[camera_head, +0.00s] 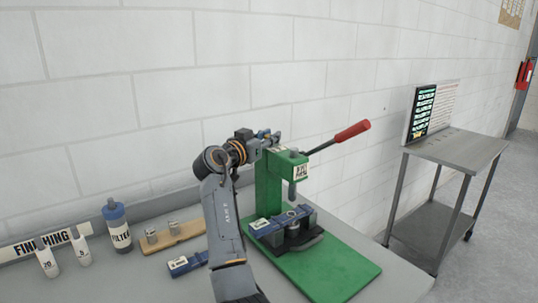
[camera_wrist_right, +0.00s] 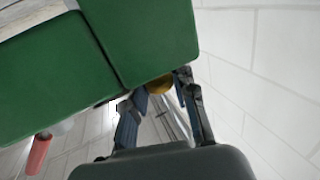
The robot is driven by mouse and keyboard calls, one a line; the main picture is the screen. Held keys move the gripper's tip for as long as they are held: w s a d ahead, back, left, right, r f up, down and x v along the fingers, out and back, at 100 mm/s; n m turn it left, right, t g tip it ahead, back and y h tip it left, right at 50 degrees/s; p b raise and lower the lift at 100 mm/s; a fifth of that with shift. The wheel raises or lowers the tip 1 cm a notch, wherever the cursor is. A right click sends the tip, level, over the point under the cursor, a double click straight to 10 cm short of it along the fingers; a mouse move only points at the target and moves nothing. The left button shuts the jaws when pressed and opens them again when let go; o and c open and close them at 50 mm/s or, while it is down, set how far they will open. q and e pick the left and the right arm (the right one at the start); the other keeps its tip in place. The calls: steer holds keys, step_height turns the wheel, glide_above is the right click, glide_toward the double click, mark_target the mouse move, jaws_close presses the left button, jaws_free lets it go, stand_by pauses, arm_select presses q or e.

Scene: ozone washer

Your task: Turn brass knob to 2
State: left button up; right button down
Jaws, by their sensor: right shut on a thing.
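The green press (camera_head: 268,185) stands on a green base plate (camera_head: 335,268) on the bench. My right gripper (camera_head: 266,138) is at the top of the press, on its back left side. In the right wrist view the brass knob (camera_wrist_right: 160,84) shows as a small round yellow piece at the edge of the green body (camera_wrist_right: 60,80). The fingers of my right gripper (camera_wrist_right: 163,96) are shut on it, one on each side. The knob is hidden in the head view, and no number or pointer for it is readable. My left gripper is not in view.
The press has a red-handled lever (camera_head: 352,131) reaching right. A blue-capped filter bottle (camera_head: 117,225), small white bottles (camera_head: 47,262) and a wooden block with metal parts (camera_head: 172,238) stand left. A blue block (camera_head: 187,263) lies near my arm. A metal cart (camera_head: 455,150) stands right.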

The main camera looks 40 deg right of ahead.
steer(key=g+b, duration=0.1)
steer(key=m+g, duration=0.1)
steer(key=shift+w+f+m+g+h+b, duration=0.1)
steer(key=shift+f+m+g+h+b, duration=0.2)
steer(key=shift+b, duration=0.1)
steer(key=shift+r+m+g, duration=0.15)
steer(key=shift+m+g, duration=0.25)
steer(key=shift+g, duration=0.2)
steer(key=shift+r+m+g, duration=0.1)
steer(key=shift+m+g, duration=0.7)
steer(key=shift+g, duration=0.4)
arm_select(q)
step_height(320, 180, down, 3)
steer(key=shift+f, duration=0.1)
arm_select(e)
steer(key=shift+m+g, duration=0.3)
steer(key=shift+g, duration=0.4)
steer(key=shift+m+g, duration=0.5)
steer(key=shift+g, duration=0.1)
steer(key=c, duration=1.1)
jaws_free()
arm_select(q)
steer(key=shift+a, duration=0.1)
